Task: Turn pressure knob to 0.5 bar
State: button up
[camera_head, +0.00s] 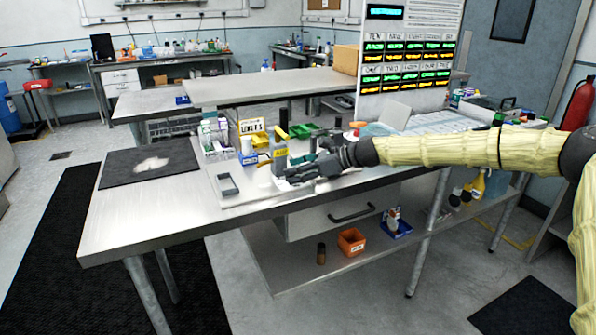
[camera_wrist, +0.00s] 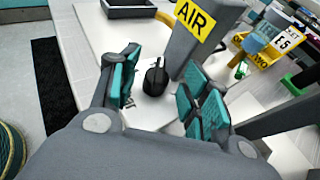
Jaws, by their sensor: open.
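A black rounded knob (camera_wrist: 154,78) stands on a white surface in the wrist view, beside a grey upright block with a yellow AIR label (camera_wrist: 195,22). I take it for the pressure knob; no scale or pressure reading is legible. My gripper (camera_wrist: 163,85) is open, with one teal-padded finger to the left of the knob and one to the right. Gaps show at both sides, and I see no contact. In the head view my gripper (camera_head: 292,173) is low over the bench by the AIR block (camera_head: 280,158); the knob is not distinguishable there.
A grey open tray (camera_head: 228,185) lies left of my gripper. Small bottles and a yellow labelled box (camera_head: 252,126) stand behind it. A dark mat (camera_head: 150,163) covers the bench's left end. The bare metal front left (camera_head: 130,220) is clear.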

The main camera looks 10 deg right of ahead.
jog(key=v, duration=1.2)
jog(key=shift+r, duration=0.1)
